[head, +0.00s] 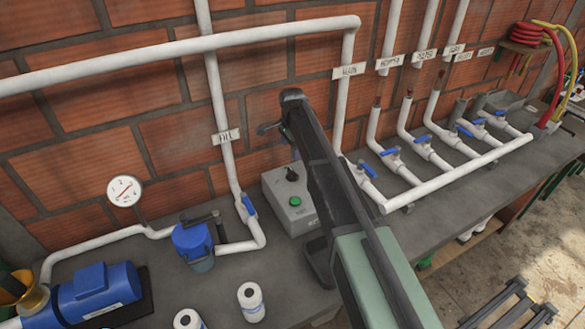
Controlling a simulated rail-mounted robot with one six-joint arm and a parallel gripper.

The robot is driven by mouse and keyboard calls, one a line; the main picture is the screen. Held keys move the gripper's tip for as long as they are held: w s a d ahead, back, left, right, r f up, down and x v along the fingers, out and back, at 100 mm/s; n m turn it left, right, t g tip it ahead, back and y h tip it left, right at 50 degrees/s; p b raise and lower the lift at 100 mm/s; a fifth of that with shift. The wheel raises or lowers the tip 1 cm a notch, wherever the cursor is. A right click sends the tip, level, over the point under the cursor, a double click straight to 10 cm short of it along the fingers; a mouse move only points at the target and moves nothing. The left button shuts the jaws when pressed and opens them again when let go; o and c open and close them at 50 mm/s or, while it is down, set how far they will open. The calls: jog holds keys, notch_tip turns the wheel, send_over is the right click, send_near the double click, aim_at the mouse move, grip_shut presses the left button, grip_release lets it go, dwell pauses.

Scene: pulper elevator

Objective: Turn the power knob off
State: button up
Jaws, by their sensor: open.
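The power knob (291,174) is a small black knob on top of a grey control box (277,196), just left of my arm. A green button (295,201) sits on the same box in front of the knob. My arm reaches up across the middle of the view and hides the box's right side. The knob's exact pointing direction is too small to tell.
White pipes with blue valves (375,148) run along the bench to the right. A blue pump (95,290), a pressure gauge (124,191) and a blue filter (193,240) stand left. A vertical pipe (218,110) rises by the brick wall.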

aim_at(292, 171)
notch_tip(292, 171, down, 11)
jog(key=b, duration=1.1)
jog(key=shift+f, duration=0.1)
jog(key=c, duration=0.9)
